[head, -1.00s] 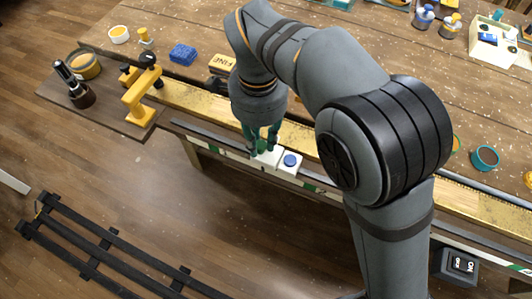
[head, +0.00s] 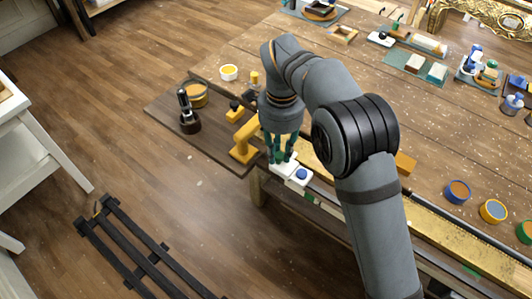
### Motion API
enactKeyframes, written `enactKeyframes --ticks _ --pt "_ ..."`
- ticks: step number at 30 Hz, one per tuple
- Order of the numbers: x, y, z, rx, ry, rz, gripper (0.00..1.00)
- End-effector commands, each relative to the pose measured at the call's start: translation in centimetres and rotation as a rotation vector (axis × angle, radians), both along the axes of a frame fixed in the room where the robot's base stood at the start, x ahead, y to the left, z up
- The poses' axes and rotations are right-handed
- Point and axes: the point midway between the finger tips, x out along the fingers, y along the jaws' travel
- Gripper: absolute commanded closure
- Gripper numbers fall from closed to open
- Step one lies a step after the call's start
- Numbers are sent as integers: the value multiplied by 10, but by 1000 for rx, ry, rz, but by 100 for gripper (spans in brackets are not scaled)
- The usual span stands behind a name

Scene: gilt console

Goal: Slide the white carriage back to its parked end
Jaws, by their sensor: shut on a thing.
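The white carriage (head: 295,178), with a round blue button on top, sits on the rail (head: 345,208) along the front edge of the workbench. It is at the rail's left end, close to the yellow bracket (head: 243,145). My gripper (head: 280,158) points down, with its green fingers shut on the carriage's left part. The fingers and arm hide some of that part. I cannot tell whether the carriage touches an end stop.
A dark side board (head: 205,150) holds a black-handled tool (head: 188,120) and a yellow tin (head: 195,95). Several coloured pots stand on the bench at right, including a blue-rimmed one (head: 457,191). A black slatted frame (head: 150,255) lies on the floor.

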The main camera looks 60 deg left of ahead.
Motion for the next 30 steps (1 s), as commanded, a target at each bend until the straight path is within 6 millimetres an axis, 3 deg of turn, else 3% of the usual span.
enactKeyframes --ticks 11,12,21,30 --pt "-1 5 3 14 -1 1 100" --pt "-1 5 3 14 -1 2 75" --pt "0 3 2 10 -1 1 58" --pt "0 3 3 8 -1 0 58"
